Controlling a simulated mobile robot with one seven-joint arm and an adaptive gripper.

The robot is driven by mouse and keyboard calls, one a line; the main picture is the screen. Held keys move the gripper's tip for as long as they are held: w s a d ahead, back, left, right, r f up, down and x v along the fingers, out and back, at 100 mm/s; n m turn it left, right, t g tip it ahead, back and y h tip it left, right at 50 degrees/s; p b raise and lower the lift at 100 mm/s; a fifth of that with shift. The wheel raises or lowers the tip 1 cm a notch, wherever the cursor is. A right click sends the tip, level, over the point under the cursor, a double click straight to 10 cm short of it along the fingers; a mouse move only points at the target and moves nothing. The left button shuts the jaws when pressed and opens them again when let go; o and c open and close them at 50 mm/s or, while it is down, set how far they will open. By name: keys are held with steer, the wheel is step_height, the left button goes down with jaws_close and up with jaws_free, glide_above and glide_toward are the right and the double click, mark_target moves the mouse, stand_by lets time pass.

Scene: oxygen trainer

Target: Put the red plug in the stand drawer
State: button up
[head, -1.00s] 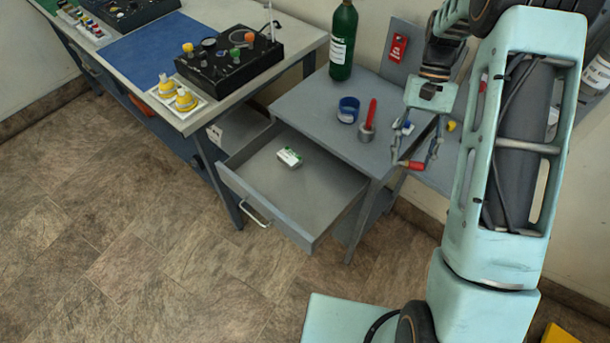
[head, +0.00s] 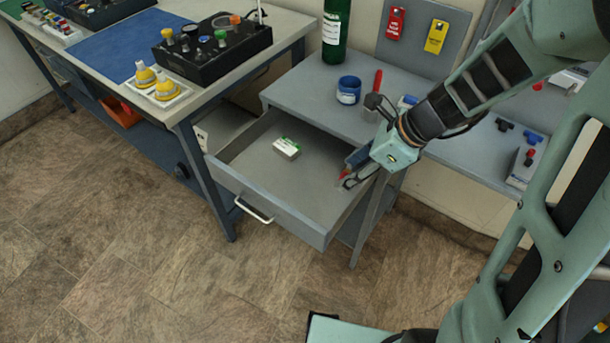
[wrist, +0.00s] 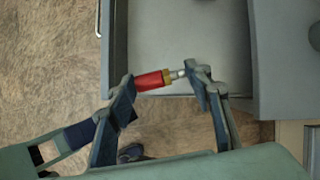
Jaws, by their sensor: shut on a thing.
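The red plug (wrist: 152,80) is between my gripper's fingertips (wrist: 168,78) in the wrist view. It has a red body, a brass collar and a metal tip. The stand drawer (head: 315,232) is pulled open below the grey stand top. In the head view my gripper (head: 345,180) is at the drawer's right side, and a small part of the red plug (head: 343,174) shows there. In the wrist view the plug lies near the edge of the drawer (wrist: 150,30); its height above the drawer floor is hard to tell.
A small white and green box (head: 286,148) lies in the drawer. On the stand top (head: 305,90) are a blue tape roll (head: 348,90), a red-handled tool (head: 377,85) and a green bottle (head: 336,30). The drawer floor around the box is free.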

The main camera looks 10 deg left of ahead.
steer(key=shift+s+a+f+m+t+b, duration=0.1)
steer(key=shift+s+f+m+t+b, duration=0.1)
steer(key=shift+f+m+t+b, duration=0.3)
steer(key=shift+s+f+m+t+p, duration=0.1)
steer(key=shift+s+f+m, duration=0.15)
steer(key=shift+m, duration=0.45)
steer(key=b, duration=0.2)
glide_toward(296, 184)
steer(key=shift+w+a+f+b, duration=0.2)
steer(key=shift+a+b, duration=0.2)
steer(key=shift+a, duration=0.15)
steer(key=shift+w+a+f+b, duration=0.15)
steer(key=shift+a+b, duration=0.25)
steer(key=shift+a, duration=0.15)
steer(key=shift+w+a+f, duration=0.1)
steer(key=shift+a+f, duration=0.15)
steer(key=shift+f, duration=0.2)
steer(key=shift+w+a+f+b, duration=0.15)
steer(key=shift+f+b, duration=0.85)
steer(key=shift+f, duration=0.55)
steer(key=shift+f, duration=0.2)
steer(key=o, duration=1.2)
steer(key=shift+c, duration=0.2)
